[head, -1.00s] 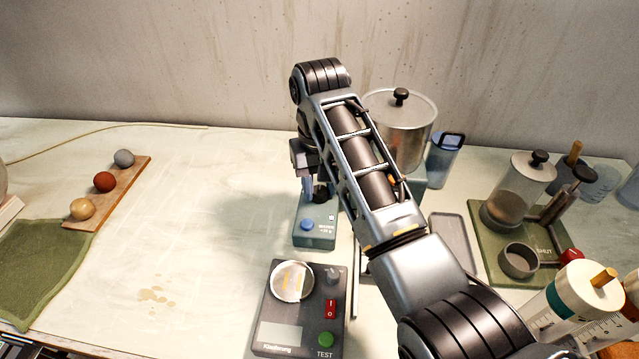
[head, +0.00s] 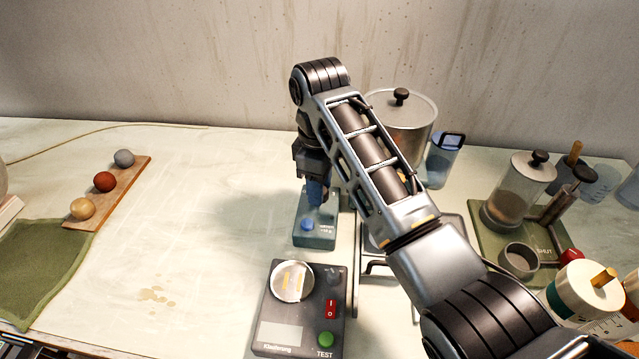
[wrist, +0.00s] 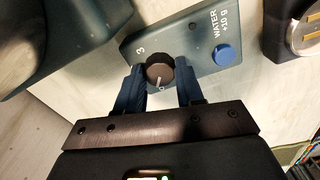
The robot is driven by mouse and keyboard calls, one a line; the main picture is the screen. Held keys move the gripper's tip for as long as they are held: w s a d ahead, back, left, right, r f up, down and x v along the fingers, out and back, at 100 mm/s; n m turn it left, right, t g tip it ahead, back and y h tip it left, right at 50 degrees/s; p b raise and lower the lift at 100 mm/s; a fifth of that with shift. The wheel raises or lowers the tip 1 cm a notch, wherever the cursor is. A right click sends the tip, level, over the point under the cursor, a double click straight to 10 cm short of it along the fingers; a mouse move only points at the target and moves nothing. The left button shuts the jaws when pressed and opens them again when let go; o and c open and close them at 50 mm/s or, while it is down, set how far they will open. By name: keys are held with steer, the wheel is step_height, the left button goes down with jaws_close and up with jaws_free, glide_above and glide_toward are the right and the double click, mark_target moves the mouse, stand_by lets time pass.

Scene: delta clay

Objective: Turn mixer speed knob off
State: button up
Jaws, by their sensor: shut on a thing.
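The mixer speed knob (wrist: 160,73) is a round dark knob with a pale pointer line, on the blue-grey control box (wrist: 189,38). In the wrist view its line points down toward a mark that looks like 0, with a 3 on the opposite side. My gripper (wrist: 160,85) is shut on the knob, one blue finger on each side. In the head view my gripper (head: 316,196) is over the back part of the control box (head: 316,240), and the knob is hidden there. The blue WATER +10 g button (wrist: 225,54) is beside the knob.
A dark scale with a round pan (head: 291,282) stands in front of the box. A metal pot with a lid (head: 412,110) and a blue jug (head: 445,155) stand behind my arm. The table left of the box is clear up to a wooden board with balls (head: 128,192).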

steer(key=shift+n, duration=1.2)
steer(key=o, duration=1)
